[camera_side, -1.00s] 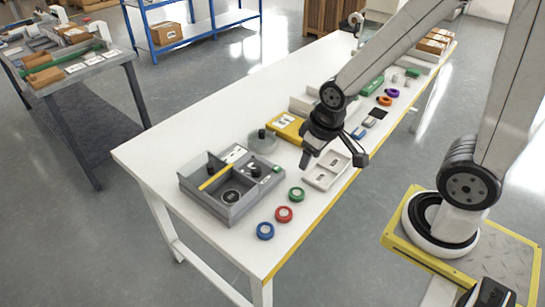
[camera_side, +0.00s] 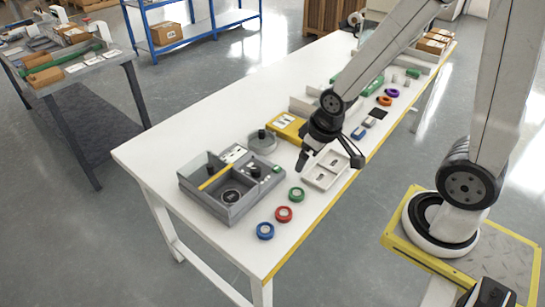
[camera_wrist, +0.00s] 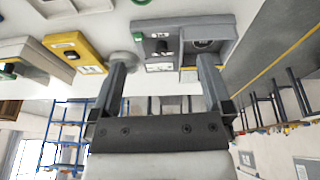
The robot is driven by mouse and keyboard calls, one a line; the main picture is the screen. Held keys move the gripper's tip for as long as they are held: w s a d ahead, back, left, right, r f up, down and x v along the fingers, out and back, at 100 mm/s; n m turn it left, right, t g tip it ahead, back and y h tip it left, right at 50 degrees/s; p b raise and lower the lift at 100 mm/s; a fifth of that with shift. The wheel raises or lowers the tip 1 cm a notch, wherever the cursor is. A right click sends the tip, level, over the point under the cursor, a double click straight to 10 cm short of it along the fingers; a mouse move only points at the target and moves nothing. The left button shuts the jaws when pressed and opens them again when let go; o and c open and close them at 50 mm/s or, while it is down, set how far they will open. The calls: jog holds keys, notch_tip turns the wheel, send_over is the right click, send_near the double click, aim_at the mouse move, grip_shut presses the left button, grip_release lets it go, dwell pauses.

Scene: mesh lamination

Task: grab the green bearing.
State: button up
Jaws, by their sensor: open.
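In the wrist view, a green ring cut off by the top edge (camera_wrist: 141,2) looks like the same bearing. My gripper (camera_side: 330,160) hangs above the white slotted tray, up and to the right of the green bearing in the side view. Its fingers are spread apart with nothing between them. In the wrist view my gripper (camera_wrist: 165,65) also shows open and empty, apart from the bearing.
A grey compartment tray (camera_side: 233,207) stands left of the bearing. A red ring (camera_side: 283,214) and a blue ring (camera_side: 265,231) lie towards the front corner. The white slotted tray (camera_side: 322,178) and a yellow box (camera_side: 287,127) stand nearby. The table's left side is clear.

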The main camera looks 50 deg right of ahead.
jog(key=w+d+f+n+t, duration=0.25)
jog(key=d+f, duration=0.35)
jog(key=f, duration=0.3)
jog(key=t+y, duration=0.2)
jog(key=t, duration=0.2)
send_near(297, 192)
jog(key=shift+w+d+f, duration=0.25)
jog(key=shift+w+f, duration=0.15)
jog(key=shift+w, duration=0.05)
jog(key=shift+w+d+f, duration=0.3)
jog(key=shift+w+f, duration=0.1)
jog(key=shift+w, duration=0.1)
jog(key=shift+s+a+f+t+y, duration=0.3)
jog(key=shift+s+t+y, duration=0.1)
jog(key=shift+s+t, duration=0.25)
jog(key=shift+s+a+m+t, duration=0.15)
jog(key=shift+s+m+t, duration=0.2)
jog(key=shift+t, duration=0.15)
jog(key=shift+x, duration=1.35)
jog(key=shift+x, duration=2.6)
jog(key=shift+c, duration=0.2)
